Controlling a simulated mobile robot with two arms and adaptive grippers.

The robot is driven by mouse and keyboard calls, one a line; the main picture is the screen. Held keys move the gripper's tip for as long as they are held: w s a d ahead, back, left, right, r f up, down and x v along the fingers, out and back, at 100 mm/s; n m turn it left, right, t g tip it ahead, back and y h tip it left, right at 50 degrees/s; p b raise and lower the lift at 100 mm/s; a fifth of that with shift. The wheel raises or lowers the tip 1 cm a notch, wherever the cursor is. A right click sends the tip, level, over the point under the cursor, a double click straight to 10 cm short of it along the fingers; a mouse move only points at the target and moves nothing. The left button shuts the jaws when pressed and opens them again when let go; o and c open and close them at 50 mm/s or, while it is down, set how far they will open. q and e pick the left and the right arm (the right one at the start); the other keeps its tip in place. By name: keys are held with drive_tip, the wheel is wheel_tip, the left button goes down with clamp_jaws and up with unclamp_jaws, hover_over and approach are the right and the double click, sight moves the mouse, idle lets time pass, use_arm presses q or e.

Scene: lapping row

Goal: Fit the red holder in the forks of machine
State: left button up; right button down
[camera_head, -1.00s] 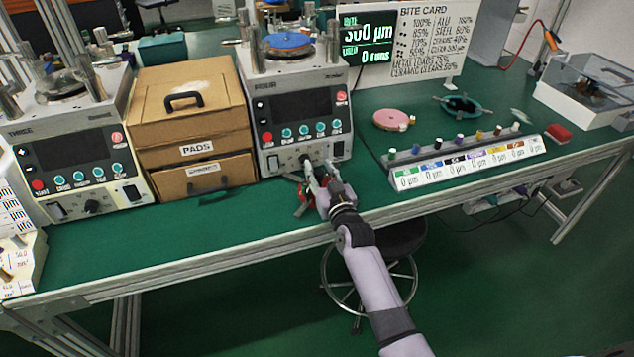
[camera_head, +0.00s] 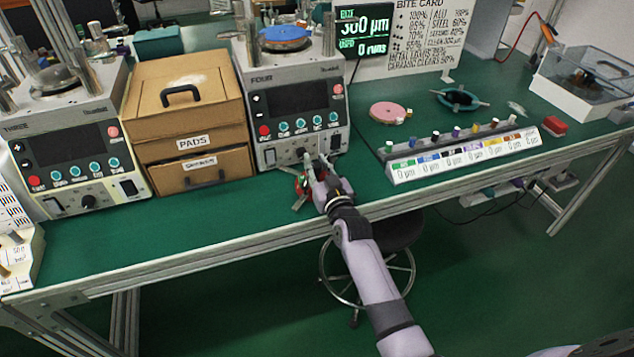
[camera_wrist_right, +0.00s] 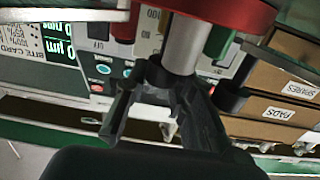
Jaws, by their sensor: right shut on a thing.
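The red holder (camera_head: 303,183) is small and partly hidden by my right gripper (camera_head: 327,172) in the head view. It is in front of the lower front of machine FOUR (camera_head: 290,105). In the right wrist view the holder (camera_wrist_right: 228,12) is a large red round body with a grey shaft. My right gripper (camera_wrist_right: 165,85) is shut on that shaft. Machine FOUR has a blue disc (camera_head: 285,34) on top between metal posts. Machine THREE (camera_head: 66,150) stands at the left. I cannot make out fork details. My left gripper is not in view.
A cardboard drawer box (camera_head: 188,110) stands between the machines. A stool (camera_head: 395,240) is below the bench's front edge.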

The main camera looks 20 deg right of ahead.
drive_tip(key=shift+s+d+f, duration=0.1)
drive_tip(key=shift+d+f, duration=0.05)
drive_tip(key=shift+f, duration=0.25)
drive_tip(key=shift+r, duration=0.1)
